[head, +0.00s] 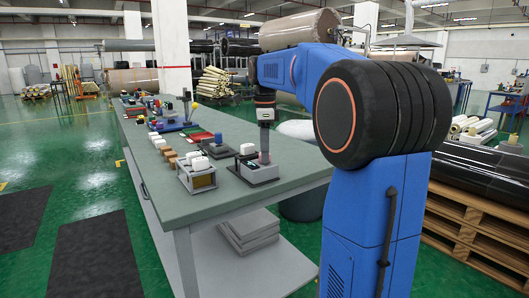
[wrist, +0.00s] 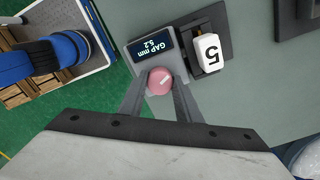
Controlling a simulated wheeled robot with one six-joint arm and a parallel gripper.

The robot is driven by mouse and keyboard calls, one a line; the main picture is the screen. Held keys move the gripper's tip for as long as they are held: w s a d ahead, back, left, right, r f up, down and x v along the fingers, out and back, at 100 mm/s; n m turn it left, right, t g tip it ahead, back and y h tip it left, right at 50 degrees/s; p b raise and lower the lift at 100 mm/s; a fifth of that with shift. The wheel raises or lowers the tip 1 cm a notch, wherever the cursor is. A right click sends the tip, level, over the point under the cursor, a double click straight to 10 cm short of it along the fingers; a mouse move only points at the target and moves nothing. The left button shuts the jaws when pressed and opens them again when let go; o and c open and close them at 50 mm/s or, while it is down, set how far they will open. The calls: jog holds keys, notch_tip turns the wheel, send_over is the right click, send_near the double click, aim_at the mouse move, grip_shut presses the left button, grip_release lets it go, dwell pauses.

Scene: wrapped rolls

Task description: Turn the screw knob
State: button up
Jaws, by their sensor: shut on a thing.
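The screw knob (wrist: 160,81) is round and pink with a small pale mark on top. It sits at the edge of a grey device (wrist: 142,47) with a dark display reading "GAP mm 5.2". My gripper (wrist: 161,88) is shut on the knob, one finger on each side of it. In the head view my gripper (head: 265,143) points straight down over the device (head: 257,173) at the table's near end. The knob's lower part is hidden in both views.
On the grey-green table (head: 225,205), a white-topped box (head: 196,178) stands left of the device. Several small coloured objects stand farther along. Bare tabletop lies at the near edge.

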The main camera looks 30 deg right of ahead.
jog(key=shift+r, duration=0.1)
jog(key=o, duration=0.8)
notch_tip(320, 180, up, 17)
jog(key=shift+r, duration=0.15)
dwell(0.6)
